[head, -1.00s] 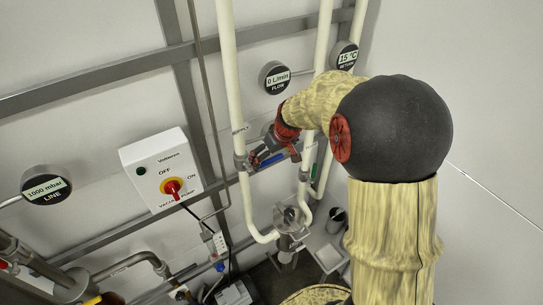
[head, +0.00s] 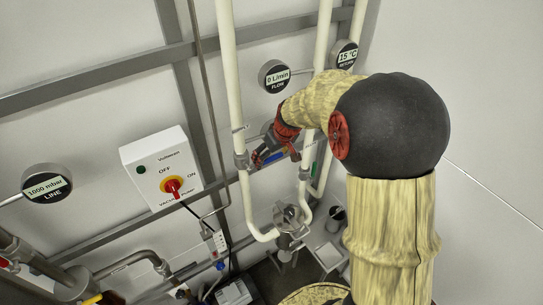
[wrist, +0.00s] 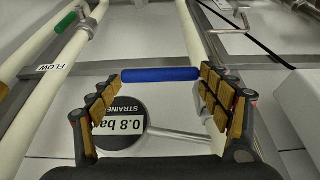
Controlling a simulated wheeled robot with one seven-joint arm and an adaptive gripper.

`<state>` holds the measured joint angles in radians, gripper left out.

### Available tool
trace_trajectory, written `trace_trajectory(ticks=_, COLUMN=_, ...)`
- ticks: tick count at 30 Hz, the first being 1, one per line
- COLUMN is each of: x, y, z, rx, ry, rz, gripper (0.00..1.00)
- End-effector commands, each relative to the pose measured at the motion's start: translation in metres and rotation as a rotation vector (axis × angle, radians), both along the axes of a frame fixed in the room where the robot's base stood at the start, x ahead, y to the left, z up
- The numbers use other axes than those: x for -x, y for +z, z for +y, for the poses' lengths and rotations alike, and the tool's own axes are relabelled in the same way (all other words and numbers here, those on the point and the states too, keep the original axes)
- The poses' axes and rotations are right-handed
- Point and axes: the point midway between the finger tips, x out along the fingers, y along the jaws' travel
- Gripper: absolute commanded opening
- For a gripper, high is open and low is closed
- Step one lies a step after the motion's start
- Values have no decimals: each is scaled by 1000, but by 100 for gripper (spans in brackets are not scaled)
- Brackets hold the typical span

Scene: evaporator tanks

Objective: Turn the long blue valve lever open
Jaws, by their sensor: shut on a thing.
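The long blue valve lever (wrist: 160,75) lies crosswise between the tan-padded fingers of my gripper (wrist: 161,92) in the wrist view. Its two ends meet the left and right fingers near their tips, and the gripper is shut on it. The valve body is mostly hidden by my gripper and arm.
The round flow gauge (head: 274,76) reads 0 L/min, just above my wrist. A return gauge (head: 344,55) is to its right. The white vacuum pump switch box (head: 160,165) is to the left.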

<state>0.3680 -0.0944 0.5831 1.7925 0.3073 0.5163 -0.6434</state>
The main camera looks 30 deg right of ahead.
Motion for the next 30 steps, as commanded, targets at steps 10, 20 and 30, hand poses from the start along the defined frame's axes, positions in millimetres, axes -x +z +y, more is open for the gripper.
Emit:
trace_trajectory(ticks=10, x=0, y=-1, z=0, rx=0, ry=0, rz=1, gripper=38)
trace_trajectory(ticks=20, x=0, y=-4, z=-1, rx=-14, ry=-2, rz=1, gripper=32)
trace_trajectory(ticks=30, x=-1, y=-22, z=-5, rx=-156, ry=-5, rz=3, gripper=32)
